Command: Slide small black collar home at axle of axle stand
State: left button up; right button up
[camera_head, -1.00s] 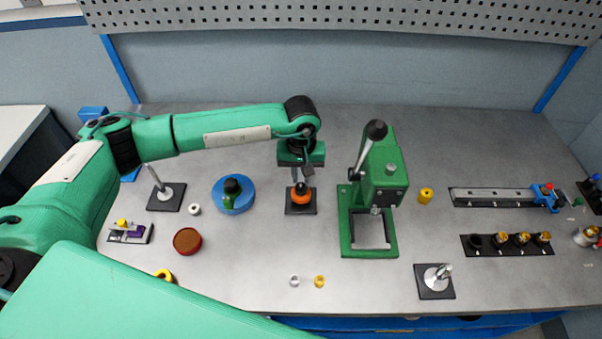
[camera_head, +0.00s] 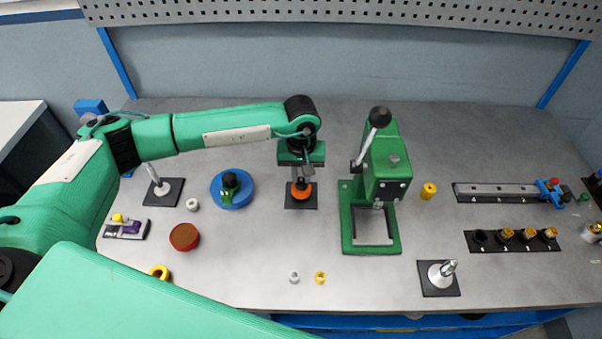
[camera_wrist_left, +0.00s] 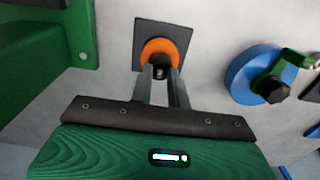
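The axle stand's black square base (camera_head: 291,204) lies under my left gripper, with an orange disc (camera_head: 304,195) on it. In the left wrist view the base (camera_wrist_left: 143,26) and orange disc (camera_wrist_left: 162,44) sit just beyond the fingertips. My left gripper (camera_head: 300,180) points down at the stand; its fingers (camera_wrist_left: 160,74) flank a small black collar (camera_wrist_left: 160,72) at the disc's middle and appear closed on it. The axle is mostly hidden by the fingers and collar, so I cannot tell how far down the collar sits. My right gripper is not in view.
A green press (camera_head: 388,170) stands close right of the stand. A blue disc (camera_head: 236,197) lies to the left, also in the left wrist view (camera_wrist_left: 250,75). Other stands (camera_head: 440,290) are right front and far left (camera_head: 172,196). Two small rings lie in front.

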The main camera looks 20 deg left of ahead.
pick_arm(q)
jog(key=shift+r, duration=0.55)
jog(key=shift+r+p, duration=1)
jog(key=shift+r, duration=2.4)
jog(key=shift+f, duration=0.1)
